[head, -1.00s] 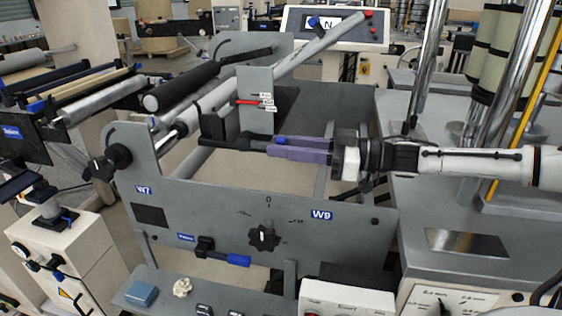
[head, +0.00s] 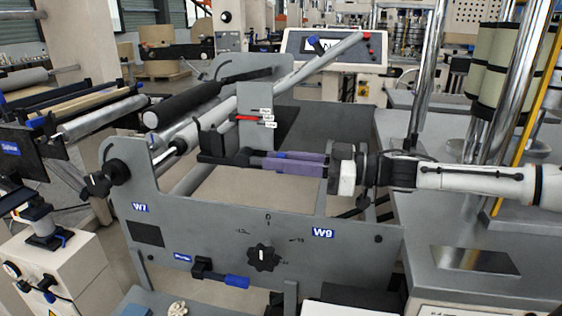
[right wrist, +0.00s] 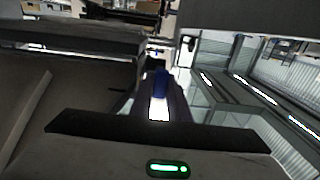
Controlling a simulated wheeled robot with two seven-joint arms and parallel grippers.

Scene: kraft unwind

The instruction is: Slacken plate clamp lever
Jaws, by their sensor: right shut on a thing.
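The plate clamp lever is a black arm (head: 232,160) lying roughly level beside the upright grey plate (head: 254,98), which has a red pointer (head: 247,118) and small white labels. A blue part of the lever's grip (head: 281,156) shows between my right gripper's purple fingers. My right gripper (head: 290,163) comes in from the right and is shut on the lever's grip end. The blue grip (right wrist: 161,83) also shows between the fingers in the right wrist view; the fingers hide most of it. My left gripper is not in view.
The grey frame's front panel (head: 190,240) carries a black star knob (head: 263,257) and a lower blue-ended handle (head: 222,275). A black roller (head: 185,104) and grey bars run behind the lever. Chrome posts (head: 427,80) stand at the right, near my arm.

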